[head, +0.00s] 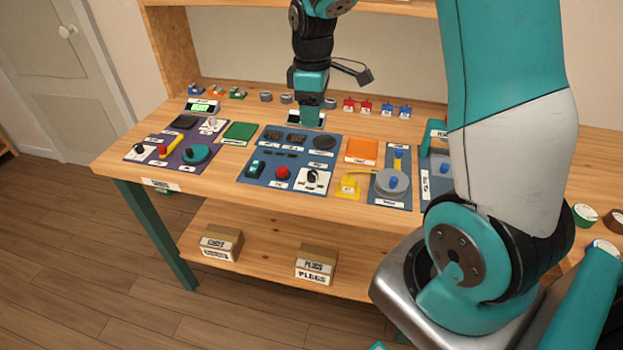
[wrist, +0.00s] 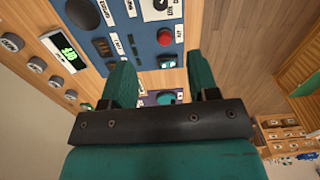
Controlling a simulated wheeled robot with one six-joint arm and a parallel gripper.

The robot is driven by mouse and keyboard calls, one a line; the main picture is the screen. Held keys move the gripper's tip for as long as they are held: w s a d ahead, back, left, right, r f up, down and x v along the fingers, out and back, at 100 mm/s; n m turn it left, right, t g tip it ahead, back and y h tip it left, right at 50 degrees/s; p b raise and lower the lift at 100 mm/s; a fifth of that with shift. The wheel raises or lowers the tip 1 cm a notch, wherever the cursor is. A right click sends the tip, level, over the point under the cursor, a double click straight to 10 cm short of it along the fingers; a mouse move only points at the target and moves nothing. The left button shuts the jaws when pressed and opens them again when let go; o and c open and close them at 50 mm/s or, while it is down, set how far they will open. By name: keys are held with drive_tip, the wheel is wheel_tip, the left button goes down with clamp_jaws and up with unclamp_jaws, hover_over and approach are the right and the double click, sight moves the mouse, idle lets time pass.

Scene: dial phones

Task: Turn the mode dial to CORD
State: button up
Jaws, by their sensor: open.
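A black dial knob (head: 311,177) stands on a white plate at the front right of the middle blue panel (head: 262,171). The print around it is too small to read, so I cannot tell its setting. Part of a white plate (wrist: 157,10) shows at the top edge of the wrist view, beside a red button (wrist: 165,37). A second black knob (head: 140,149) on a white plate is on the purple panel at the left. My gripper (wrist: 161,80) is open, with nothing between its fingers. In the head view my gripper (head: 309,118) is behind the middle panel, apart from the dial.
The middle panel also holds a red button (head: 282,172), a green rocker switch (head: 256,168) and a black round part (head: 324,142). An orange pad (head: 361,150) and a panel with a grey disc (head: 391,181) are to the right. Small red and blue blocks line the back.

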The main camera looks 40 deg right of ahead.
sight(312, 173)
wheel_tip(312, 173, down, 17)
drive_tip(key=shift+p, duration=0.4)
drive_tip(key=c, duration=0.9)
